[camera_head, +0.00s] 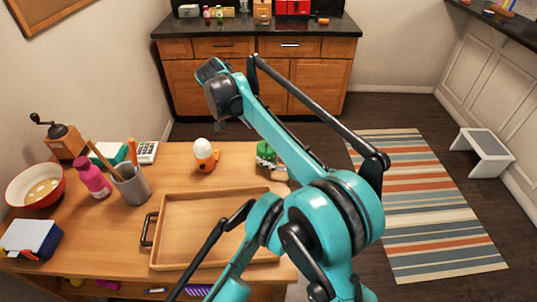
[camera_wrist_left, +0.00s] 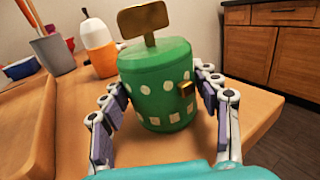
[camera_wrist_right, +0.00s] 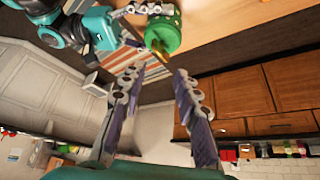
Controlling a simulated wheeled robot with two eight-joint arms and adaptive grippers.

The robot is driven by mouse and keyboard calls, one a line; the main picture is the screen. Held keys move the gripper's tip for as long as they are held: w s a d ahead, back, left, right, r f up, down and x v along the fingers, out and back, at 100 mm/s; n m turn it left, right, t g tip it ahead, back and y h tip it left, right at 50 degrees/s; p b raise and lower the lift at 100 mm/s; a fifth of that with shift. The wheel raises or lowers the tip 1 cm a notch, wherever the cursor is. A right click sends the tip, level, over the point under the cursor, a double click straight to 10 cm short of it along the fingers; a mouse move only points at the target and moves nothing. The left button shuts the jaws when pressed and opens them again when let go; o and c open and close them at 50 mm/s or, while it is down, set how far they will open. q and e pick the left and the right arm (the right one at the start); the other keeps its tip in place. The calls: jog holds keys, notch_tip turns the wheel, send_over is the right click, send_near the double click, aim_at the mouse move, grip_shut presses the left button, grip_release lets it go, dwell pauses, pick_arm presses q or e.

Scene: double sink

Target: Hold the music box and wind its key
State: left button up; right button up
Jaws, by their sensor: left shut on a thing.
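The green music box (camera_wrist_left: 160,65) with white dots stands upright at the right edge of the wooden table. It also shows in the head view (camera_head: 264,151), partly behind my arm. Its bronze key (camera_wrist_left: 143,18) stands up from the top, and a small gold part (camera_wrist_left: 187,89) sticks out of its side. My left gripper (camera_head: 276,172) is shut on the box, with a finger on each side. My right gripper (camera_wrist_right: 157,73) is open and empty; its fingertips point toward the key (camera_wrist_right: 159,50), a little apart from it. The head view does not show the right fingertips clearly.
A wooden tray (camera_head: 158,215) with dark handles lies near the box. An orange and white timer-like object (camera_head: 206,156), a grey utensil cup (camera_head: 133,186), a pink bottle (camera_head: 92,179) and a bowl (camera_head: 15,194) stand farther left.

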jog(key=shift+d+f, duration=0.15)
jog(key=shift+d, duration=0.1)
grip_shut()
jog(key=w+d+f+m+g+y, duration=0.2)
jog(key=d+f+m+g+y, duration=0.4)
jog(key=d, duration=0.4)
jog(key=w+d+r+m+t+y, duration=0.1)
jog(key=d+r+m+y, duration=0.1)
jog(key=d+r+y, duration=0.4)
jog(key=shift+m+y, duration=0.3)
jog(key=shift+y, duration=0.3)
jog(key=shift+w+a+r+x, duration=0.1)
jog(key=shift+w+x, duration=0.05)
jog(key=shift+x, duration=1.9)
jog(key=shift+w+a+r+x, duration=0.1)
jog(key=shift+x, duration=1.95)
jog(key=shift+w+a+x, duration=0.1)
jog(key=shift+w+x, duration=0.05)
jog(key=shift+x, duration=1.95)
